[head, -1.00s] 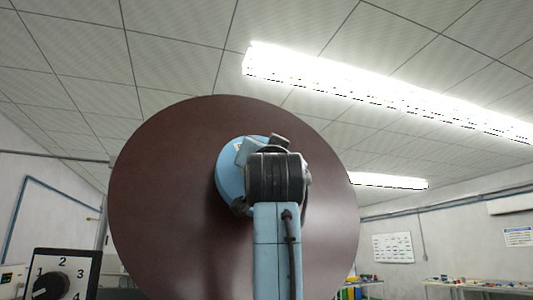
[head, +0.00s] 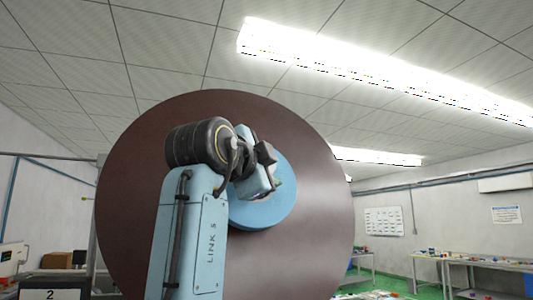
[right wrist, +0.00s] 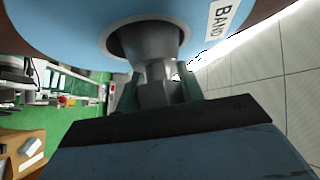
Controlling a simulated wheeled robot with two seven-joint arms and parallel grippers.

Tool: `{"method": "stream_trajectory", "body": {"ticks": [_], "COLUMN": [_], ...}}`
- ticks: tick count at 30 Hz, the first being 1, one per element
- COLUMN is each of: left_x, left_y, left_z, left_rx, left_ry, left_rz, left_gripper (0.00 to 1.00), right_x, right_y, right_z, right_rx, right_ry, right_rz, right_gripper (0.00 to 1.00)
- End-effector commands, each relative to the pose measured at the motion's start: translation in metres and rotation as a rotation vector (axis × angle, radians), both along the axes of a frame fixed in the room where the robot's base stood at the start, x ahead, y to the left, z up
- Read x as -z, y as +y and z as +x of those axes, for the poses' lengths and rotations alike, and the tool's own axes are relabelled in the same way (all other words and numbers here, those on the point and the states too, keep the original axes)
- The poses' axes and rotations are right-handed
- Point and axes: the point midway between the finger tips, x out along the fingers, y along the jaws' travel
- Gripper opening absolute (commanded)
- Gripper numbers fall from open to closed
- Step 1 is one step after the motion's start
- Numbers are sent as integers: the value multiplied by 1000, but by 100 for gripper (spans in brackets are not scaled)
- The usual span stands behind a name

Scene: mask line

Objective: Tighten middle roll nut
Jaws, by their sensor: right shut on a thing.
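A large brown roll disc (head: 140,180) fills the middle of the head view. A round blue hub (head: 268,212) sits at its centre. In the right wrist view the blue hub (right wrist: 70,25) carries a white label reading "BAND" and a dark round recess. A grey metal nut (right wrist: 155,75) stands out of that recess. My right gripper (right wrist: 157,92) is shut on the nut, with a finger on each side. In the head view my right gripper (head: 265,165) is against the hub, and my wrist hides the nut. My left gripper is not in view.
Benches with small coloured items (head: 480,260) stand at the right by the wall, clear of the roll. A dark panel marked "2" (head: 50,294) shows at the lower left edge. Green floor (head: 395,280) is open at the lower right.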

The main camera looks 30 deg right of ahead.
Motion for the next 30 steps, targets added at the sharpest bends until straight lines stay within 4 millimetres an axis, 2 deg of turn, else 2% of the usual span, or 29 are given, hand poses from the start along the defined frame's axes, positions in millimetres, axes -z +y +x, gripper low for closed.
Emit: {"method": "stream_trajectory", "body": {"ticks": [4, 18, 30], "left_x": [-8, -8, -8], "left_y": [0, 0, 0], "left_z": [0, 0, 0], "left_rx": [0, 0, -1], "left_ry": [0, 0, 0], "left_rz": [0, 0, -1], "left_gripper": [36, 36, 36], "right_x": [-1, 7, 10], "right_y": [0, 0, 1], "right_z": [-1, -2, -2], "right_rx": [32, 131, 179], "right_ry": [-30, -126, -173], "right_rz": [131, 528, 720], "right_gripper": [15, 15, 15]}}
